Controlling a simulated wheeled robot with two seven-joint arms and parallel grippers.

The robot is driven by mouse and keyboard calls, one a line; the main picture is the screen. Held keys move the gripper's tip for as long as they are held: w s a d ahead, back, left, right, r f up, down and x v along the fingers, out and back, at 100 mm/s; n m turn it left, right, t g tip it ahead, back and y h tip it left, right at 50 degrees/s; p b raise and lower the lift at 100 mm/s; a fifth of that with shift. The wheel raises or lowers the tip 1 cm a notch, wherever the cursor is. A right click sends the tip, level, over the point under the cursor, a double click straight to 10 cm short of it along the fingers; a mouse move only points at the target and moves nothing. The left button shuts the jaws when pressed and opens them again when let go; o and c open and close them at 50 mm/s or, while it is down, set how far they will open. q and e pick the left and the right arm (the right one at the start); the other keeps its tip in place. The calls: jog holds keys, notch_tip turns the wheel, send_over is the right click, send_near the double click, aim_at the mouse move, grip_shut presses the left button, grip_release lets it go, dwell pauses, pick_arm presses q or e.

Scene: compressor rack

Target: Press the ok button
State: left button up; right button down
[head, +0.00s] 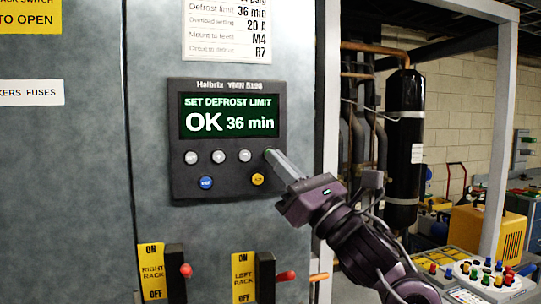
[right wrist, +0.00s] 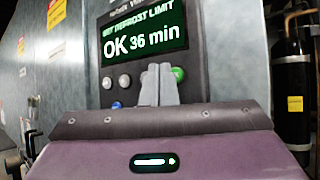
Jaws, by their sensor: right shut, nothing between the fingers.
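The dark control panel (head: 228,95) is mounted on the grey cabinet. Its screen (head: 229,115) reads "SET DEFROST LIMIT" and "OK 36 min". Below it are three grey buttons, including one at the left (head: 191,158), a blue button (head: 206,183) and a yellow button (head: 258,179). A green button (right wrist: 179,73) shows beside my fingers in the right wrist view; in the head view the fingertips mostly cover it. Button labels are too small to read. My right gripper (head: 271,155) is shut and empty, its tips at the green button; I cannot tell whether they touch it. My left gripper is out of view.
Below the panel are the right rack switch (head: 175,272) and left rack switch (head: 265,277) with protruding red handles. A pale post (head: 327,110) stands right of the cabinet. A black cylinder (head: 405,110), a yellow machine (head: 487,232) and a button console (head: 487,280) are farther right.

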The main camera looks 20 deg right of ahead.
jog(key=shift+w, duration=0.15)
jog(key=shift+w, duration=0.35)
jog(key=shift+w+b, duration=0.3)
jog(key=shift+w, duration=0.05)
dwell(0.8)
dwell(0.3)
jog(key=shift+s+b, duration=0.55)
jog(key=shift+s, duration=0.2)
